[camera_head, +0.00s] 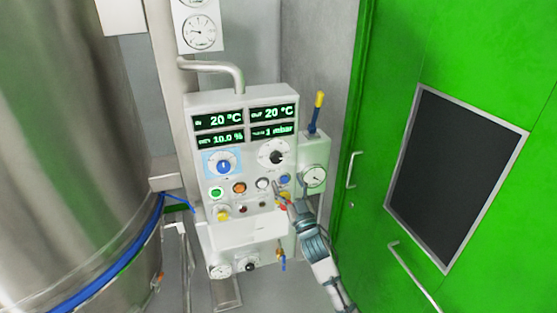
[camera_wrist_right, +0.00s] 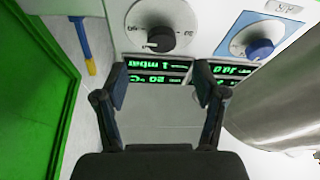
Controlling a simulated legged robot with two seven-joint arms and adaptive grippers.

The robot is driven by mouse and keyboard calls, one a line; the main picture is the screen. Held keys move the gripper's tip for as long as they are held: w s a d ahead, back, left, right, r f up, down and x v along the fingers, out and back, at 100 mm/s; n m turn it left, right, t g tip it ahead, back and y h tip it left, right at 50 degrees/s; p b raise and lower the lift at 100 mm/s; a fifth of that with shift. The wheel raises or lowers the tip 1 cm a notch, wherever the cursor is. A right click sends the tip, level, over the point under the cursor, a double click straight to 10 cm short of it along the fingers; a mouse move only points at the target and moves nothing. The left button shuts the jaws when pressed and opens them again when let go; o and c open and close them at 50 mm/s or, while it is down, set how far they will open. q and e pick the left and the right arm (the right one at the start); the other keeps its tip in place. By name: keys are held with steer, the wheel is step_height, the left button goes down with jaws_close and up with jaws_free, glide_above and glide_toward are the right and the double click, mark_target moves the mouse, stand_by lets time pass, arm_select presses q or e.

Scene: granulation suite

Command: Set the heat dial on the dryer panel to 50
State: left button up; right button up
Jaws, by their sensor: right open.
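The dryer panel (camera_head: 215,103) is a pale upright box with green readouts showing 20 °C twice, 10.0 % and 1 mbar. It bears two round dials: one with a blue knob (camera_head: 223,167) on a light-blue square, and one with a dark knob (camera_head: 277,157) on a white face. I cannot read which is the heat dial. In the right wrist view, upside down, the dark knob (camera_wrist_right: 160,39) lies beyond my fingertips and the blue knob (camera_wrist_right: 260,49) is off to the right. My right gripper (camera_head: 279,194) is open and empty in front of the panel's lower right. My left gripper is not in view.
Several coloured buttons, such as an orange one (camera_head: 239,188), sit below the dials. A steel vessel (camera_head: 75,150) stands left. A green door (camera_head: 390,90) stands right. A gauge box (camera_head: 313,178) with a blue-and-yellow lever (camera_head: 316,112) adjoins the panel.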

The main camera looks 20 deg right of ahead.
mark_target(277, 160)
steer(key=p+x, duration=0.1)
steer(key=x, duration=0.7)
steer(key=shift+w+a+r, duration=0.15)
steer(key=shift+w+r, duration=0.05)
steer(key=shift+w, duration=0.15)
steer(key=c, duration=1.1)
